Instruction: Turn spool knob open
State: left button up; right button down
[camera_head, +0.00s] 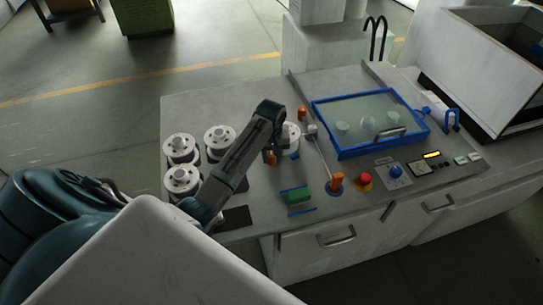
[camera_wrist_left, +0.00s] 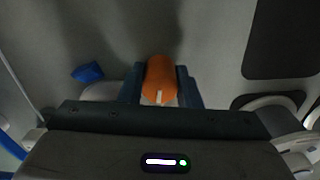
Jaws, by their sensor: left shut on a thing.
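The orange spool knob (camera_wrist_left: 160,78) is in the wrist view between the two dark blue fingers of my left gripper (camera_wrist_left: 160,88). The fingers are shut on its sides. A small white mark shows on the knob's near end. In the head view my left arm reaches over the worktop, and a bit of the orange knob (camera_head: 270,157) shows below the wrist, beside a white spool (camera_head: 291,135). The arm hides most of the gripper there. My right gripper is not in view.
Several white spools (camera_head: 181,180) stand at the left of the worktop. A blue-framed clear lid (camera_head: 340,153), a green block (camera_head: 299,196), a red button (camera_head: 365,181), a blue knob (camera_head: 395,171) and another orange part (camera_head: 336,182) lie to the right.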

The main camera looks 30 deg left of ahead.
pick_arm(q)
jog(key=n, duration=0.5)
jog(key=shift+n, duration=0.3)
jog(key=n, duration=0.3)
jog(key=shift+n, duration=1)
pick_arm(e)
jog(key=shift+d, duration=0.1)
pick_arm(q)
jog(key=o, duration=1)
jog(key=shift+c, duration=0.2)
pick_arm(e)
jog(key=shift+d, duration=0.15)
